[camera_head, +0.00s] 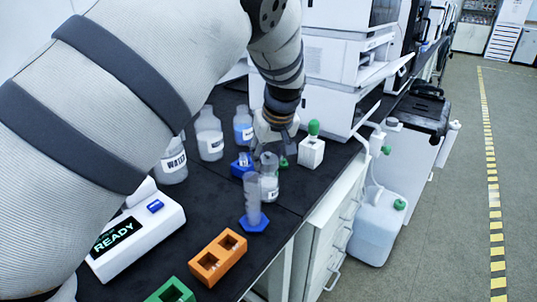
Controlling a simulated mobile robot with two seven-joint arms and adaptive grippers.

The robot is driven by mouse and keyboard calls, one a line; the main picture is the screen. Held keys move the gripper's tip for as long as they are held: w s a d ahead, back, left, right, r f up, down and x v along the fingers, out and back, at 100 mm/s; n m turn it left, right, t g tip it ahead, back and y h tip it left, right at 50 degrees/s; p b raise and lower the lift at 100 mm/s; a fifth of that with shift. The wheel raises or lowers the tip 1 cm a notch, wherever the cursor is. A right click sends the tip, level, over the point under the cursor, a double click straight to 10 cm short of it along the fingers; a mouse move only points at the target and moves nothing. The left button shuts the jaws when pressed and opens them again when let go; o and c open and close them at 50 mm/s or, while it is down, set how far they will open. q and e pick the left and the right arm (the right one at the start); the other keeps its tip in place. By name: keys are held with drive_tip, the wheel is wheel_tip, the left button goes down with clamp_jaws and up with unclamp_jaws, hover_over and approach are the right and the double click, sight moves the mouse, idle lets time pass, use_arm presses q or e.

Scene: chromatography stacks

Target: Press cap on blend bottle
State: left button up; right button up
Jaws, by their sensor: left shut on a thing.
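My left gripper (270,146) points down over a small clear bottle (269,185) with a white label, which stands upright on the black bench. The label is too small to read, so I take this as the blend bottle. The gripper is shut on a small greyish piece at the bottle's mouth, which looks like the cap. The fingers mostly hide it, and I cannot tell whether it is seated on the neck. My right gripper is not in view.
A clear cylinder on a blue foot (254,222) stands just in front of the bottle. A white block with a green-topped vial (312,152) is to the right. An orange rack (218,258), a READY device (132,232) and a WATER bottle (172,165) are nearby. White instrument stacks (335,60) rise behind.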

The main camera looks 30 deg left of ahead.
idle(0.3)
use_arm(q)
drive_tip(key=o, duration=1.5)
drive_tip(key=shift+c, duration=0.2)
drive_tip(key=shift+r, duration=3.55)
clamp_jaws()
drive_tip(key=shift+f, duration=0.2)
